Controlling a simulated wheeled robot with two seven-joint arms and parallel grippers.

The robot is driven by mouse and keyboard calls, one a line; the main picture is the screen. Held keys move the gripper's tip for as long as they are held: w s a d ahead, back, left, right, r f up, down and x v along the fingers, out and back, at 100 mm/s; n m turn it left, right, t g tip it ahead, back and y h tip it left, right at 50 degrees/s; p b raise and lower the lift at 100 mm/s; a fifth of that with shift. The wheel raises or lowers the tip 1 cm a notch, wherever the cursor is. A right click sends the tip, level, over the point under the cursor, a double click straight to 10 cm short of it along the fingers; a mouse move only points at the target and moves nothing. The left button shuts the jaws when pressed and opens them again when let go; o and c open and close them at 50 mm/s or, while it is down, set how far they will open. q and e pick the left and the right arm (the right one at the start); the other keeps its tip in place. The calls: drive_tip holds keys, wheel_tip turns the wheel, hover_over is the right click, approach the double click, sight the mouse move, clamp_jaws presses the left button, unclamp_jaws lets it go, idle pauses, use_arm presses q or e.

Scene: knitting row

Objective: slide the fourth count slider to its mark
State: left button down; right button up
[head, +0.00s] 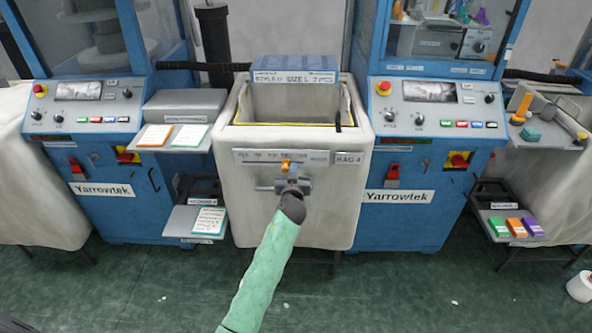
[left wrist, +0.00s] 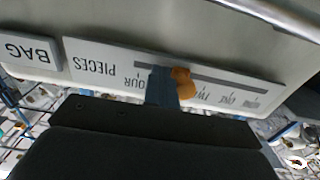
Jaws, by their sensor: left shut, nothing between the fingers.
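The count panel (head: 250,156) is a pale strip on the front of the white bag bin. In the left wrist view the panel (left wrist: 105,62) appears upside down, with a dark slot and printed words, among them PIECES and a partly covered FOUR. An orange slider knob (head: 286,162) sits on the slot near mid-panel. It also shows in the left wrist view (left wrist: 183,83), covering part of the lettering. My left gripper (head: 292,181) is shut and empty at the panel. Its blue-grey fingertips are close beside the knob, on the FOUR side; contact is unclear. My right gripper is out of view.
The bin (head: 226,130) stands between two blue Yarrowtek machines. A BAG 4 plate (head: 349,158) is right of the panel. A bar or handle shows just below the panel, behind my gripper. Side shelves hold cards (head: 209,220) and coloured boxes (head: 516,227).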

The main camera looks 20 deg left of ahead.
sight(272, 162)
use_arm(q)
drive_tip(key=shift+s+a+p, duration=0.25)
drive_tip(key=shift+s+a, duration=0.15)
drive_tip(key=shift+a, duration=1)
drive_tip(key=shift+s+a+p, duration=0.3)
drive_tip(key=shift+s+a, duration=0.1)
drive_tip(key=shift+a, duration=1.05)
drive_tip(key=shift+s+a+p, duration=0.25)
drive_tip(key=shift+s+a, duration=0.15)
drive_tip(key=shift+a, duration=1)
drive_tip(key=shift+d, duration=0.2)
drive_tip(key=shift+w+d, duration=0.1)
drive_tip(key=shift+d, duration=0.3)
drive_tip(key=v, duration=0.8)
